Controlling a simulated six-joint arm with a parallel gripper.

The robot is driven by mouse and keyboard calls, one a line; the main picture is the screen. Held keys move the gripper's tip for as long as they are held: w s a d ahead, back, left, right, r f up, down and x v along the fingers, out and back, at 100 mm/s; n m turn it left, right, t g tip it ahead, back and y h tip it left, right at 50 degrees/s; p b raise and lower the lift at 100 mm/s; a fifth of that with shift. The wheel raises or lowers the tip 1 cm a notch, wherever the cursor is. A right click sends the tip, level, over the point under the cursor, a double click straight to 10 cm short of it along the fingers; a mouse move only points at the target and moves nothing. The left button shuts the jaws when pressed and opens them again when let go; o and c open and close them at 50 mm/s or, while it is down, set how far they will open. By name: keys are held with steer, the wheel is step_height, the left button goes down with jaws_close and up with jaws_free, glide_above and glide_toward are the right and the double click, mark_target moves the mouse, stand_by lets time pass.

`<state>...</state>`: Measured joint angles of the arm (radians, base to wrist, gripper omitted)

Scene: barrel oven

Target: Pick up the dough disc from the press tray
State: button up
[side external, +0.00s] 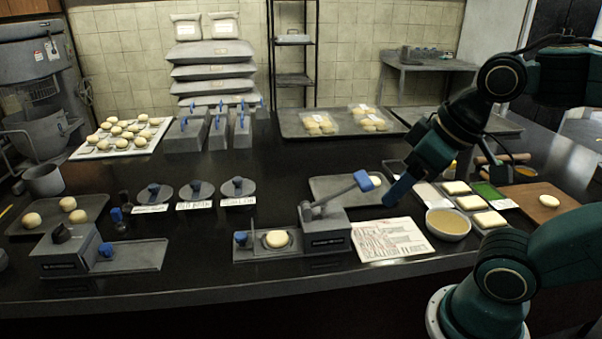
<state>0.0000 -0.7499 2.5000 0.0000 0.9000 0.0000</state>
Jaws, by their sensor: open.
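A pale, round dough disc (276,239) lies on the small grey press tray (246,253), left of the press body. The grey press (325,238) stands near the counter's front edge, with its blue-tipped lever (345,190) raised to the upper right. My gripper (398,191) is open, with blue fingers pointing down and left. It is to the right of the lever and well apart from the dough disc. The gap between the fingers is hard to make out from this side.
A printed sheet (390,239) and a bowl (448,224) lie right of the press. A flat tray (325,187) with one dough piece is behind it. Another grey device (68,250) stands at left. Dark counter is bare between that device and the press.

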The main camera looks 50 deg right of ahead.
steer(key=shift+o, duration=1.4)
steer(key=n+g, duration=0.6)
steer(key=n, duration=0.5)
glide_above(274, 237)
step_height(274, 237, down, 13)
steer(key=shift+f, duration=0.1)
steer(key=shift+f, duration=4.3)
